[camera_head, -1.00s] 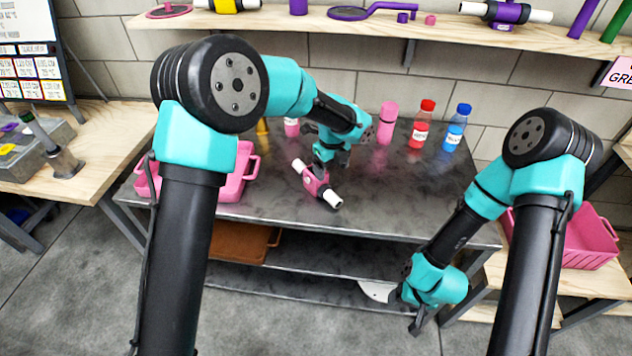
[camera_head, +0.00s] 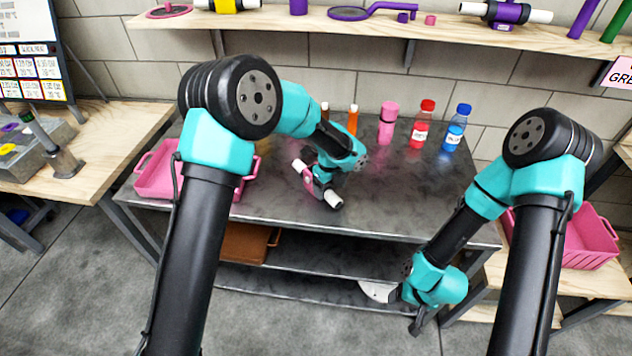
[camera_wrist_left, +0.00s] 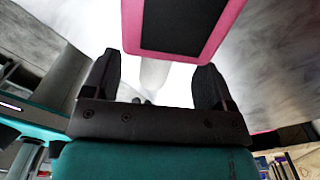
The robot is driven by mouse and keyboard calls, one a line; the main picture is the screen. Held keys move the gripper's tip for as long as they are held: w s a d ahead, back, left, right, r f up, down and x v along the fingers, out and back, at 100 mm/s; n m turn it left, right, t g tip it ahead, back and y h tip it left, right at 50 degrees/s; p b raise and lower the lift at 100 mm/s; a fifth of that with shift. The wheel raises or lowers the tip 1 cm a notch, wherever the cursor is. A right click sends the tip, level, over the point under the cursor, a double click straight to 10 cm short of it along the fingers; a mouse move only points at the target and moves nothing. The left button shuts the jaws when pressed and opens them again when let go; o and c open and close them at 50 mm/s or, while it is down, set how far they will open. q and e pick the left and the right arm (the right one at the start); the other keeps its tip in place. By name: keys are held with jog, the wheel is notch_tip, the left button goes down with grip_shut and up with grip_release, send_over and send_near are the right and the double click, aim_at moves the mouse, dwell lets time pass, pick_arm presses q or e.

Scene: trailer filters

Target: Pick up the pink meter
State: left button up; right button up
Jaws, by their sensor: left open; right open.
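The pink meter (camera_head: 308,179), a pink body with a dark face on a white pipe, lies on the dark metal table. White pipe ends stick out on both sides of it. My left gripper (camera_head: 325,190) is down at the meter, partly covering it. In the left wrist view, my left gripper (camera_wrist_left: 155,85) is open, with the white pipe between its fingers and the pink meter body (camera_wrist_left: 185,25) just beyond them. I cannot tell whether the fingers touch it. My right gripper (camera_head: 417,325) is open and empty, low in front of the table's right side.
A pink bin (camera_head: 160,175) stands at the table's left. The table's right half is clear. Another pink bin (camera_head: 588,240) is at the far right.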

aim_at(329, 191)
pick_arm(q)
notch_tip(329, 191, down, 4)
jog(key=shift+s+r, duration=0.1)
jog(key=shift+r, duration=0.1)
dwell(0.3)
jog(key=c, duration=1.3)
jog(key=shift+c, duration=0.2)
jog(key=shift+r, duration=0.1)
jog(key=shift+r, duration=1.85)
jog(key=s+r, duration=0.1)
jog(key=s, duration=1.5)
